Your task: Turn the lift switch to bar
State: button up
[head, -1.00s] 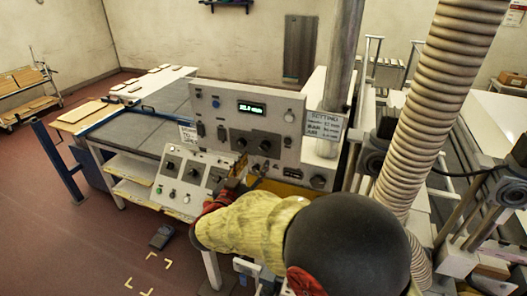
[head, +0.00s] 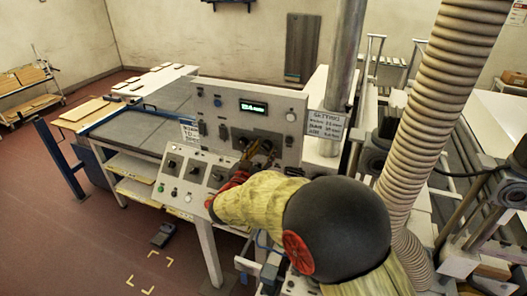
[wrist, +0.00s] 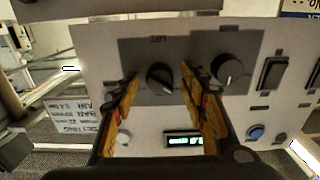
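A grey control panel (head: 230,113) stands upright with a lit green display (head: 253,107), whose digits are too small to read surely. Two dark rotary knobs sit on it: a left knob (head: 241,143) and a right knob (head: 272,147) partly behind my fingers. The wrist view is upside down relative to the panel; there the right knob (wrist: 159,77), under a label that seems to read LIFT, lies between my fingertips, with its pointer slanted. The other knob (wrist: 228,69) is beside it. My gripper (head: 259,153) is open, its fingers (wrist: 160,88) on either side of the knob, with gaps visible.
A sloped lower console (head: 185,182) with knobs and buttons is below the panel. A settings sign (head: 326,123) hangs right of it. A ribbed hose (head: 440,90) and metal post (head: 345,50) rise on the right. A foot pedal (head: 164,235) lies on the floor.

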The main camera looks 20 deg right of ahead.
jog(key=c, duration=1)
